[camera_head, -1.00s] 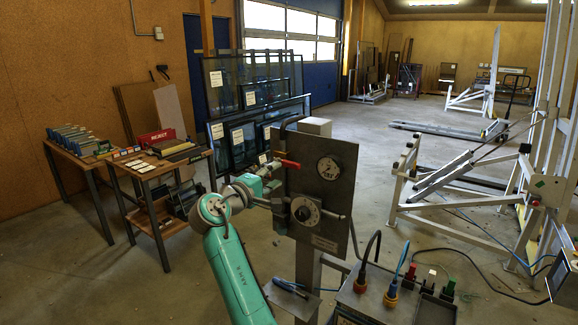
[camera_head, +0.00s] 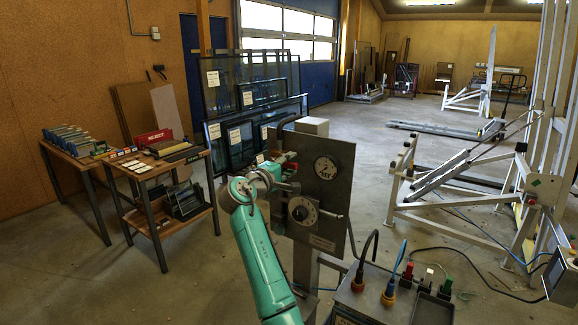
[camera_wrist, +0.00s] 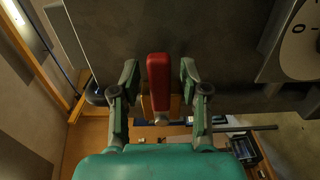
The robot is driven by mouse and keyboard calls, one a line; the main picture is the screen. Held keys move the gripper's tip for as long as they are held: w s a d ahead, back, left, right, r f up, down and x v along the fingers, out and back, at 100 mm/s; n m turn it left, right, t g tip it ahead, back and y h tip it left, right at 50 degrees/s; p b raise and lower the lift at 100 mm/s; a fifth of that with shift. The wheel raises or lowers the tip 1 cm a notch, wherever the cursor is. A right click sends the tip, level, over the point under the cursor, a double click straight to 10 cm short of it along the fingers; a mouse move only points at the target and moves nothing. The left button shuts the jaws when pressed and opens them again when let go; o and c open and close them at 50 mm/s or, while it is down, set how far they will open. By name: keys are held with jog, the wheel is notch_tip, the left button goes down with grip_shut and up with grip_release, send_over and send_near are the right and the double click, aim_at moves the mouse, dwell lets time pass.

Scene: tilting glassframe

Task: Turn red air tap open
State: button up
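The red air tap (camera_wrist: 158,80) is a red lever on the dark metal panel (camera_head: 325,185). In the wrist view it stands upright in the middle of the picture. My gripper (camera_wrist: 159,72) is open, with one green finger on each side of the red lever and a visible gap on both sides. In the head view the red tap (camera_head: 284,159) shows only in part at the panel's upper left, with my gripper (camera_head: 288,176) in front of it.
The panel also carries a round gauge (camera_head: 326,168) and a dial (camera_head: 303,210) with a thin bar. A control box (camera_head: 375,297) with cables stands in front, lower right. Two tables with racks are at the left. Open floor lies behind the panel.

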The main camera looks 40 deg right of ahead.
grip_shut()
jog(key=n, duration=0.1)
jog(key=r+n, duration=0.1)
jog(key=n, duration=0.1)
jog(key=r+n, duration=0.1)
jog(key=n, duration=0.1)
jog(key=shift+w+a+r, duration=0.1)
jog(key=shift+w+r, duration=0.05)
jog(key=shift+w, duration=0.1)
jog(key=shift+w+a+r+n, duration=0.15)
jog(key=shift+r+n, duration=0.1)
jog(key=shift+n, duration=0.4)
jog(key=shift+w+r+n, duration=0.2)
jog(key=shift+r+n, duration=0.05)
jog(key=shift+n, duration=0.45)
jog(key=shift+w+a+r+n, duration=0.15)
jog(key=shift+r+n, duration=0.1)
jog(key=shift+n, duration=0.4)
jog(key=shift+d, duration=0.1)
jog(key=shift+o, duration=0.8)
grip_release()
